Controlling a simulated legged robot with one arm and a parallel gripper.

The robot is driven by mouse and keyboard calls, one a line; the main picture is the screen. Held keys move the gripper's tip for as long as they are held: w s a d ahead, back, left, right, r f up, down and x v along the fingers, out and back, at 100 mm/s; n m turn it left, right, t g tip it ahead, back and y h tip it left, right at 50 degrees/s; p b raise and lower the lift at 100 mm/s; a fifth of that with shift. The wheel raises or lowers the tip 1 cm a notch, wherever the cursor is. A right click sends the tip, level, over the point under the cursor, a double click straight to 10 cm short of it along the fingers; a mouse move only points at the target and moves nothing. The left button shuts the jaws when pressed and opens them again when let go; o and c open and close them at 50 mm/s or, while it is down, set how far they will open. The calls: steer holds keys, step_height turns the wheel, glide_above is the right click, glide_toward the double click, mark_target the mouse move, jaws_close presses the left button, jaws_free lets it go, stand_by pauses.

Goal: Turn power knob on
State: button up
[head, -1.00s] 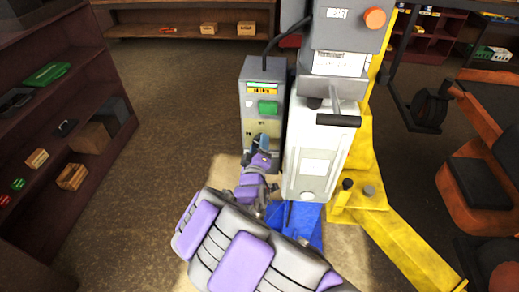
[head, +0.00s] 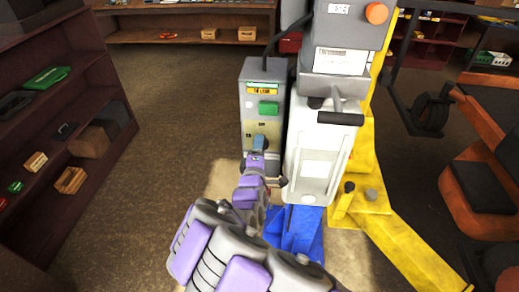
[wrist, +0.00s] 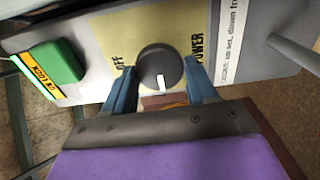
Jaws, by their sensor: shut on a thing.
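The power knob (wrist: 160,66) is round and black, with a white mark that points toward the bottom of the wrist view. It sits on a yellowish panel (wrist: 200,15) with "OFF" to its left and "POWER" to its right. My gripper (wrist: 161,82) has its blue fingers on either side of the knob and is shut on it. In the head view my gripper (head: 260,142) is at the lower front of the grey control box (head: 278,88), and the knob is hidden behind it there.
A green button (head: 268,108) sits above the knob, and it also shows in the wrist view (wrist: 55,63). The white and grey lift unit (head: 316,160) and yellow frame (head: 385,215) stand close on the right. A shelf (head: 85,80) is at left, with open floor between.

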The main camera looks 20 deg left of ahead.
steer(key=shift+a+f, duration=0.1)
steer(key=shift+f, duration=0.15)
steer(key=o, duration=0.7)
steer(key=shift+s, duration=0.1)
steer(key=o, duration=0.3)
steer(key=shift+a, duration=0.25)
steer(key=shift+d+r, duration=0.1)
